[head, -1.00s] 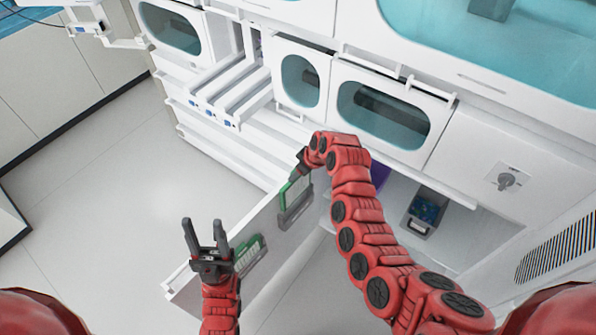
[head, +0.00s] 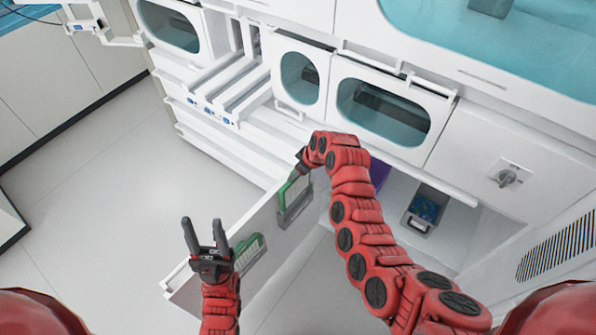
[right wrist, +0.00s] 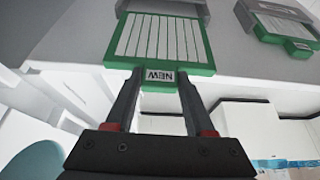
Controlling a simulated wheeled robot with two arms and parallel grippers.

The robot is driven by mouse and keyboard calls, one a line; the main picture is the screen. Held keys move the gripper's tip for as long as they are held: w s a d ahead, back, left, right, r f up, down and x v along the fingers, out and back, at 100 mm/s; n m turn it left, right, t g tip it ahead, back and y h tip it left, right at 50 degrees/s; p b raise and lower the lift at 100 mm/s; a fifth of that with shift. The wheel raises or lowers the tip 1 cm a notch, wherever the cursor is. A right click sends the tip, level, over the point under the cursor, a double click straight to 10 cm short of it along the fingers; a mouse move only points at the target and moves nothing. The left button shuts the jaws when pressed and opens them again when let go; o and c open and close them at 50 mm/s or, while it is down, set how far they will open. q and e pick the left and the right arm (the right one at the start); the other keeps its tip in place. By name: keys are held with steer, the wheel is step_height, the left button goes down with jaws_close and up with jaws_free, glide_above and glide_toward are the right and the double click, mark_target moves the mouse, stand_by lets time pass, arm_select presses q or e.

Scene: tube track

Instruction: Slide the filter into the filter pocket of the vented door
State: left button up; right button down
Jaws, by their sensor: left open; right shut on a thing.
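The filter, with a green frame and white pleats (right wrist: 158,40), is gripped by its labelled tab in my right gripper (right wrist: 155,78). It also shows in the head view (head: 291,190), where my right gripper (head: 303,160) is partly hidden by its own arm. The filter's far end meets a grey pocket (head: 295,211) on the opened door (head: 222,243); the pocket's edge also shows in the right wrist view (right wrist: 165,8). How deep the filter sits is hard to tell. My left gripper (head: 207,238) is open and empty, in front of the door's left part.
A second green-framed filter (head: 248,248) sits in another pocket on the door, also visible in the right wrist view (right wrist: 284,25). A grey bin (head: 425,208) stands in the open compartment on the right. Drawers stick out behind the door. The floor at left is clear.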

mark_target(297, 181)
steer(key=shift+f+b, duration=0.55)
steer(key=shift+f, duration=0.25)
steer(key=shift+f+b, duration=0.45)
steer(key=shift+f, duration=0.2)
stand_by(0.4)
steer(key=shift+f+b, duration=0.5)
steer(key=shift+f, duration=0.35)
